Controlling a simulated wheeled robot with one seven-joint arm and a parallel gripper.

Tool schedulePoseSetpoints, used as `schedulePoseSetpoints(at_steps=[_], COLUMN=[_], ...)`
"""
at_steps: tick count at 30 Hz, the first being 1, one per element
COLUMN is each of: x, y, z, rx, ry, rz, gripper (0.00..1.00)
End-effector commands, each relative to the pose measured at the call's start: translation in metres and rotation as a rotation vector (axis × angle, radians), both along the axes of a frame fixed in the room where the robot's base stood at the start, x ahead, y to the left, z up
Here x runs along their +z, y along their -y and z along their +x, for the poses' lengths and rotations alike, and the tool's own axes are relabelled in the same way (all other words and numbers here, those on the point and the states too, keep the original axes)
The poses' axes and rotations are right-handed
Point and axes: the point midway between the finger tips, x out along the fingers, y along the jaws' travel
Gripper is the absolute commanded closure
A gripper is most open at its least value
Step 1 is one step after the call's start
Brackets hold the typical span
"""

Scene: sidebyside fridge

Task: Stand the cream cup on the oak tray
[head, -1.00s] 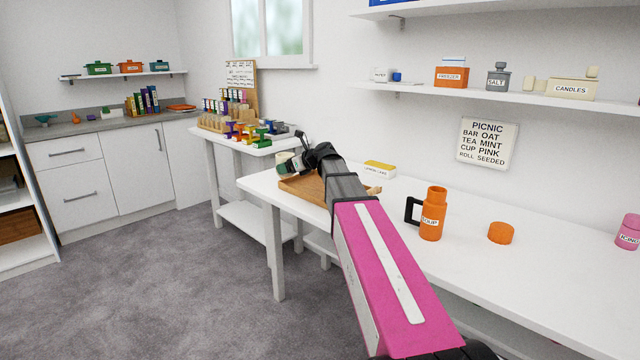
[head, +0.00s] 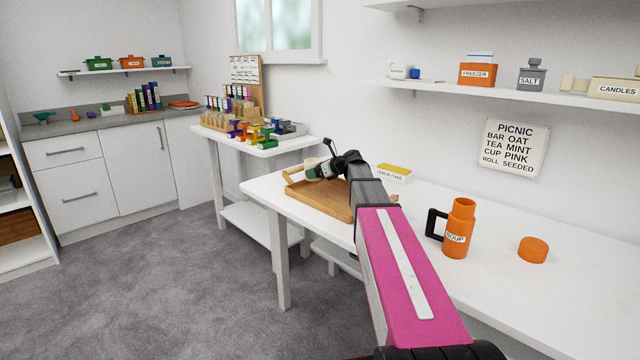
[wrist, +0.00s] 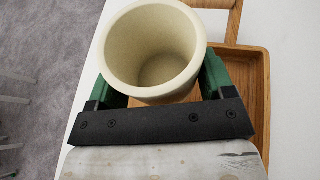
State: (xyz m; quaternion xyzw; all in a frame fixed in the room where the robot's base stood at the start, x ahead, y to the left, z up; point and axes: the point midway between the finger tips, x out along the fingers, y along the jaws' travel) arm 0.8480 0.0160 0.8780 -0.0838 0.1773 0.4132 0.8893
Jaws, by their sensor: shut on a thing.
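The cream cup (wrist: 152,50) is upright with its open mouth toward the wrist camera, and looks empty. My gripper (wrist: 160,82) is shut on it, with a green finger on each side. In the head view my gripper (head: 326,168) is at the far left end of the table, over the oak tray, and only a small pale part of the cup (head: 311,163) shows. The oak tray (head: 325,203) lies on the white table; its rim also shows below and right of the cup in the wrist view (wrist: 262,85). The cup's base is hidden, so I cannot tell whether it touches the tray.
A yellow-lidded lemon cake box (head: 394,173) stands behind the tray. An orange soup flask (head: 460,225) and an orange lid (head: 533,250) stand to the right on the white table (head: 590,300). A side table (head: 262,148) holds colourful items. The table's front edge is near the tray.

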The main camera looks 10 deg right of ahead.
Motion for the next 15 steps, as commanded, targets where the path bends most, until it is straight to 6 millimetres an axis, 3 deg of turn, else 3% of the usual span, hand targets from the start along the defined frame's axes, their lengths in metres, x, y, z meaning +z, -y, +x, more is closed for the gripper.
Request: schedulePoseSetpoints(at_steps=[3, 10, 15], x=[-0.008, -0.019, -0.042], y=[0.011, 0.015, 0.015], z=[0.007, 0.007, 0.007], rx=[0.000, 0.001, 0.000], ry=[-0.002, -0.001, -0.002], rz=[0.001, 0.001, 0.001], gripper=[0.63, 0.63, 0.63])
